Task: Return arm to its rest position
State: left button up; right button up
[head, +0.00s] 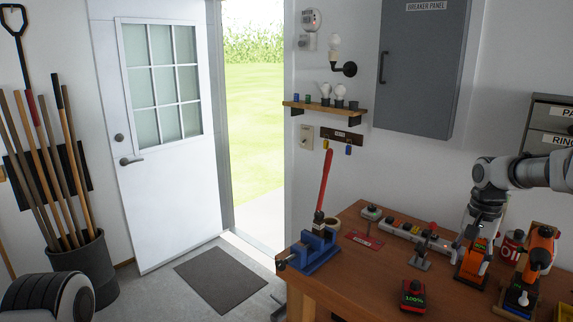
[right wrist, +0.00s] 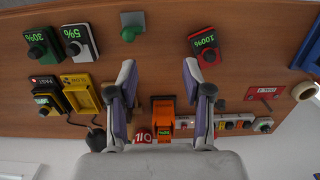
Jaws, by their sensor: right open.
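My right arm (head: 525,173) reaches in from the right in the head view, and its gripper (head: 477,238) points down over the workbench (head: 370,275). In the right wrist view the two fingers of the right gripper (right wrist: 160,72) are spread wide with nothing between them. An orange device with a small green display (head: 473,264) is below and close to the gripper in the head view; it also shows beyond the fingers in the right wrist view (right wrist: 162,108). My left gripper is not in view; only a rounded part of my own body shows at the lower left.
On the bench are a red 100% battery (head: 414,297), a power strip (head: 412,231), a blue vise (head: 314,249), an orange drill (head: 537,259) and a red oil can (head: 512,243). The right wrist view shows green (right wrist: 41,43) and white (right wrist: 79,42) batteries and a yellow charger (right wrist: 80,92).

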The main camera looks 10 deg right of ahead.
jog(key=s+a+f+n+g+b, duration=0.1)
jog(key=s+a+f+g+b, duration=0.15)
jog(key=s+a+f, duration=0.65)
jog(key=s+a+f+n+g+b, duration=0.2)
jog(key=f+b, duration=0.1)
jog(key=f, duration=1.2)
jog(key=s+a+f+n+g+b, duration=0.15)
jog(key=s+a+f, duration=0.4)
jog(key=f, duration=0.65)
jog(key=s+a+f+n+t+b, duration=0.1)
jog(key=s+a+f, duration=0.2)
jog(key=s, duration=0.4)
jog(key=s+a+f+n+b, duration=0.1)
jog(key=s+a+f, duration=0.2)
jog(key=s, duration=0.4)
jog(key=s+a+f+n+t+b, duration=0.1)
jog(key=s+a+f, duration=0.2)
jog(key=s, duration=0.4)
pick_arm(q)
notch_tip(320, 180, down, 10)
pick_arm(e)
jog(key=w+t, duration=0.1)
jog(key=w+n+t, duration=0.1)
jog(key=w+t, duration=0.1)
jog(key=w+n+t, duration=0.1)
jog(key=w, duration=0.1)
jog(key=shift+w+d+r, duration=0.15)
jog(key=shift+w+d, duration=0.05)
jog(key=shift+d, duration=0.1)
